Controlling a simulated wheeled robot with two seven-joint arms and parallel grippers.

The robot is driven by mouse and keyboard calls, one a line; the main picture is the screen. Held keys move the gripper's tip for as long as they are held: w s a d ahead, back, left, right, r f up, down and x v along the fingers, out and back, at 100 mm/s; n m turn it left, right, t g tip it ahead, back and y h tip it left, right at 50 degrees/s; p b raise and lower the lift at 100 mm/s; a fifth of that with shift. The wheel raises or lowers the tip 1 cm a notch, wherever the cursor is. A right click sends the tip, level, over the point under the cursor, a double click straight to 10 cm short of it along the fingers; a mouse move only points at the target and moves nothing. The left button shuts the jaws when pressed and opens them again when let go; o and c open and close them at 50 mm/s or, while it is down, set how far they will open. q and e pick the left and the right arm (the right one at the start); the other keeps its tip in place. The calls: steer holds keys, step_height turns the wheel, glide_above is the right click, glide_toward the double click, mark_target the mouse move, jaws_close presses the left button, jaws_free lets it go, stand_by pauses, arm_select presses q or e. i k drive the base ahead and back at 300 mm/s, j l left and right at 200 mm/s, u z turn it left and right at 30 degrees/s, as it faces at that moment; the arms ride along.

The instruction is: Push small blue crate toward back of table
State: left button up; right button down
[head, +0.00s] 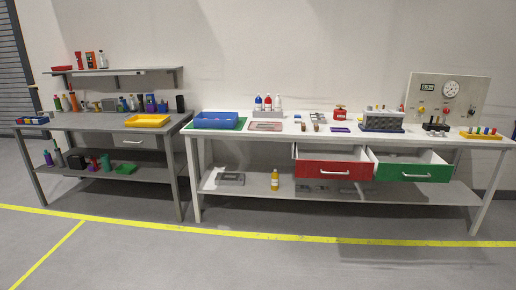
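A blue crate (216,122) sits at the left end of the white table (350,137), on a green mat (241,123). It looks low, open-topped and empty. Neither of my grippers is in view, and nothing touches the crates.
A yellow tray (147,121) lies on the grey bench's right side. Red (331,169) and green (411,172) drawers stand open below the white tabletop. The floor ahead is clear, crossed by yellow lines.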

mark_target(198, 121)
steer(key=i+j+u, duration=0.1)
steer(key=i+u, duration=0.25)
steer(key=i, duration=0.3)
steer(key=i+u, duration=0.4)
steer(key=i, duration=0.25)
steer(key=i+l+u, duration=0.35)
steer(key=i, duration=0.3)
steer(key=i+j, duration=0.15)
steer(key=i, duration=0.5)
steer(key=i+j, duration=0.15)
steer(key=i, duration=0.55)
